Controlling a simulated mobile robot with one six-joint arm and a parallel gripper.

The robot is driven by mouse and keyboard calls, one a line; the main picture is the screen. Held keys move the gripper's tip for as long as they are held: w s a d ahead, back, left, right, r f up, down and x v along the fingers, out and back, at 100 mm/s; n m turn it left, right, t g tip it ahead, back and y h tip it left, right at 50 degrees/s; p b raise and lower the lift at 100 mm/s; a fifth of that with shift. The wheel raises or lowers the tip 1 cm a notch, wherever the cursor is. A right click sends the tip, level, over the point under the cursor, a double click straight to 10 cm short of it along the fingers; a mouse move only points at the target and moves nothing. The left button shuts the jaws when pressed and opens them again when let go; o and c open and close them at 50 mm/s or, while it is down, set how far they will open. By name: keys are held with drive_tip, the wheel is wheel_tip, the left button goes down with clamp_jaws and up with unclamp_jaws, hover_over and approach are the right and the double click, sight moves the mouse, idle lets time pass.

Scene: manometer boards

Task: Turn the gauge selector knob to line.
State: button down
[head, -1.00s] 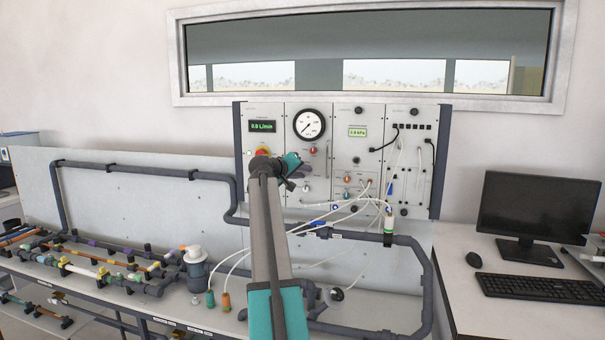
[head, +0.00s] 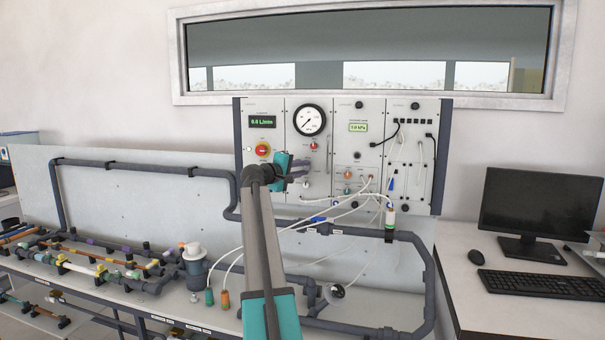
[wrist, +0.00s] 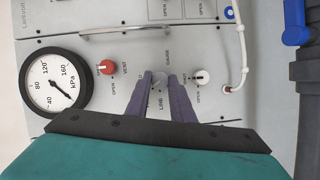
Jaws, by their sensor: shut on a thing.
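The gauge selector knob (wrist: 160,80) is a small grey knob on the panel, partly hidden between my purple fingers in the wrist view. The words LINE and GAUGE stand on opposite sides of it. My gripper (wrist: 161,84) is shut on the knob, one finger on each side. Which way the knob points is hard to tell. In the head view my gripper (head: 304,173) is at the panel, below the round dial, and the knob is not clear there.
White tubes (head: 335,212) hang in front of the panel's lower part.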

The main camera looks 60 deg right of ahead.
drive_tip(key=n+h+b, duration=0.1)
drive_tip(key=n, duration=0.2)
drive_tip(key=f+n+h+b, duration=0.1)
drive_tip(key=n, duration=0.2)
drive_tip(key=shift+s+h+b, duration=0.1)
drive_tip(key=shift+h+b, duration=0.2)
drive_tip(key=n, duration=0.3)
drive_tip(key=n+t+h+b, duration=0.1)
drive_tip(key=n, duration=0.2)
drive_tip(key=shift+s+t+h, duration=0.1)
drive_tip(key=shift+t+h, duration=0.2)
drive_tip(key=shift+b, duration=0.3)
drive_tip(key=c, duration=1.5)
unclamp_jaws()
drive_tip(key=shift+r, duration=0.1)
drive_tip(key=shift+c, duration=0.2)
drive_tip(key=b+v, duration=0.1)
drive_tip(key=v, duration=1.2)
drive_tip(key=shift+a+b, duration=0.35)
drive_tip(key=shift+b, duration=0.05)
